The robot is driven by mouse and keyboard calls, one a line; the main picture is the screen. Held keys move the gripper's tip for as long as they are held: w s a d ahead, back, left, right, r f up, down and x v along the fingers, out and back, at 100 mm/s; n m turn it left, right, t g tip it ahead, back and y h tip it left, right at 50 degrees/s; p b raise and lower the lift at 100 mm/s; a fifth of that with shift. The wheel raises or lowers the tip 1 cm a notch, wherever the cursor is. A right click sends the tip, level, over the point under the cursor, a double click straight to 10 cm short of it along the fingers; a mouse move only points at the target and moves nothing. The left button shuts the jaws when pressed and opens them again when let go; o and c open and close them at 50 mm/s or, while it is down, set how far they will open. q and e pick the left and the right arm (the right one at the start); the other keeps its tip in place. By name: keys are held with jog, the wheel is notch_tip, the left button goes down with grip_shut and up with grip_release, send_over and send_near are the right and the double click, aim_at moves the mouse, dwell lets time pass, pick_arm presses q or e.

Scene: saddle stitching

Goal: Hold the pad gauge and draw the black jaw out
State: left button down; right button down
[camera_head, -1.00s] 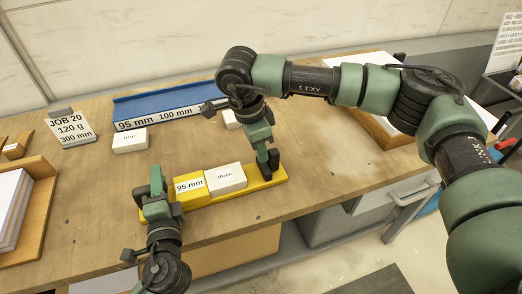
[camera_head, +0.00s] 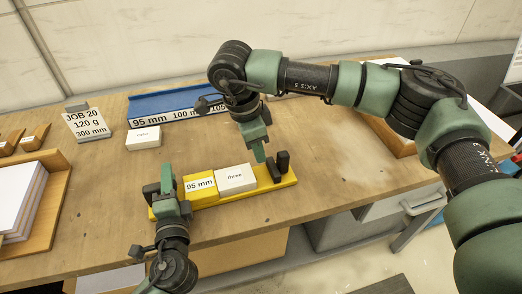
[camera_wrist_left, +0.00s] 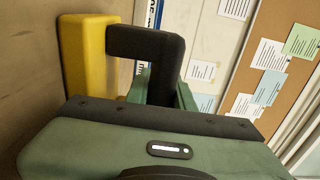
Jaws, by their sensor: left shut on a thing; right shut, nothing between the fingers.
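The pad gauge is a yellow bar (camera_head: 196,202) lying along the table's front, with a yellow "95 mm" block (camera_head: 199,185) and a white block marked "three" (camera_head: 235,178) on it. The black jaw (camera_head: 282,160) stands upright at its right end. My left gripper (camera_head: 167,186) is shut at the gauge's left end. My right gripper (camera_head: 261,157) is shut and empty, just left of the jaw, with a small gap visible.
A blue rack (camera_head: 160,103) with mm labels stands behind, with a white block (camera_head: 144,137) in front of it. A "JOB 20" sign (camera_head: 87,122) and a paper stack (camera_head: 18,196) are at left. Bare table (camera_head: 330,170) lies right of the gauge.

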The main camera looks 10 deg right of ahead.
pick_arm(q)
jog(key=shift+d+f, duration=0.1)
jog(key=shift+f, duration=0.05)
jog(key=c, duration=1.1)
grip_release()
